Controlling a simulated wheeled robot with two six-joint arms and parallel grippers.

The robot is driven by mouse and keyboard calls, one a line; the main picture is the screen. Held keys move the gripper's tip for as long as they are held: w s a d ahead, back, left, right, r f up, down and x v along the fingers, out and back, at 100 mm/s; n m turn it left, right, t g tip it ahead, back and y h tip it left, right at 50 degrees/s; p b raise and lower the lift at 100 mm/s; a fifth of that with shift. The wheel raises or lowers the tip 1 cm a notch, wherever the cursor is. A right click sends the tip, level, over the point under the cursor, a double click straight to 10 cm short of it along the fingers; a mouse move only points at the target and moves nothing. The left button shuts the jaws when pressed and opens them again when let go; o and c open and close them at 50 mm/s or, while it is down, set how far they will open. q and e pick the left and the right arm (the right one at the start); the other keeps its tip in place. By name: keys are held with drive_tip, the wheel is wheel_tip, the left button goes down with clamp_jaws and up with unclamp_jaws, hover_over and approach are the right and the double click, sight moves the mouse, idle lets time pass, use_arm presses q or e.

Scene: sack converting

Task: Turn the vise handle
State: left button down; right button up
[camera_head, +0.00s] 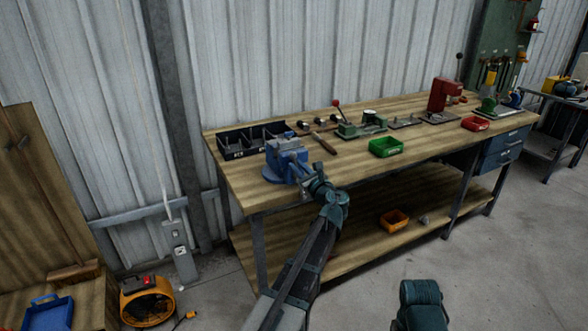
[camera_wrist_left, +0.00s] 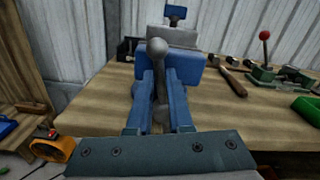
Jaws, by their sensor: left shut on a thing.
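The blue vise (camera_head: 284,157) stands on the left front corner of the wooden workbench (camera_head: 243,187), and its blue body also shows in the left wrist view (camera_wrist_left: 190,74). The vise handle (camera_wrist_left: 158,75) is a grey bar with a round ball end, standing roughly upright at the front of the vise. My left gripper (camera_wrist_left: 160,108) is shut on the handle, with one blue finger on each side of it. In the head view my left gripper (camera_head: 309,186) is at the front of the vise, and the handle is mostly hidden there. My right gripper is not in view; part of my right arm shows at the bottom.
Black bins (camera_head: 250,140) stand behind the vise. A hammer (camera_head: 324,144), a green press (camera_head: 361,127) and a green tray (camera_head: 386,147) are to its right. A lower shelf (camera_head: 350,236) holds an orange tray (camera_head: 394,219). An orange fan (camera_head: 146,300) stands on the floor at left.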

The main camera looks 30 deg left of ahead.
sight(304, 160)
use_arm(q)
drive_tip(key=shift+w+d+f+m+b, duration=0.15)
drive_tip(key=shift+w+d+m, duration=0.35)
drive_tip(key=shift+m, duration=0.85)
drive_tip(key=shift+w+d+f+m+b, duration=0.15)
drive_tip(key=shift+w+d+m, duration=0.35)
drive_tip(key=shift+m, duration=0.9)
drive_tip(key=shift+w+d+f+m+b, duration=0.15)
drive_tip(key=shift+w+d+m, duration=0.3)
drive_tip(key=shift+m, duration=0.9)
drive_tip(key=shift+w, duration=0.1)
drive_tip(key=c, duration=0.8)
unclamp_jaws()
drive_tip(key=shift+r, duration=0.1)
drive_tip(key=v, duration=1.3)
drive_tip(key=shift+s+d, duration=0.25)
